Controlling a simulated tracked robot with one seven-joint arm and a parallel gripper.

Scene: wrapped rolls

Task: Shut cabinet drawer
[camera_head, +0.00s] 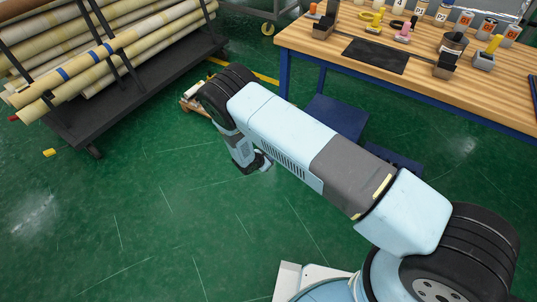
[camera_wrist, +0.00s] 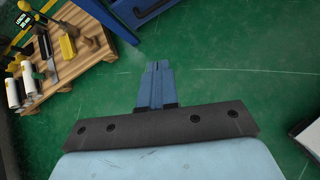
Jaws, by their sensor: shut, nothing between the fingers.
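A dark blue cabinet body (camera_head: 337,116) sits low under the workbench in the head view, partly hidden behind my arm. A second blue piece (camera_head: 396,157) shows behind my arm to its right; I cannot tell if it is the drawer. In the wrist view, a blue cabinet part (camera_wrist: 135,12) is cut by the top edge, so how far the drawer is out cannot be told. My gripper (camera_wrist: 158,68) is shut and empty, apart from that blue part, over green floor. In the head view my gripper (camera_head: 262,163) hangs low, left of the cabinet.
A wooden workbench (camera_head: 300,42) with tools and a black mat (camera_head: 376,56) stands at upper right. A rack of wrapped rolls (camera_head: 90,95) stands at upper left. A wooden pallet (camera_wrist: 75,68) with tools and white cylinders lies left in the wrist view. Open green floor lies between.

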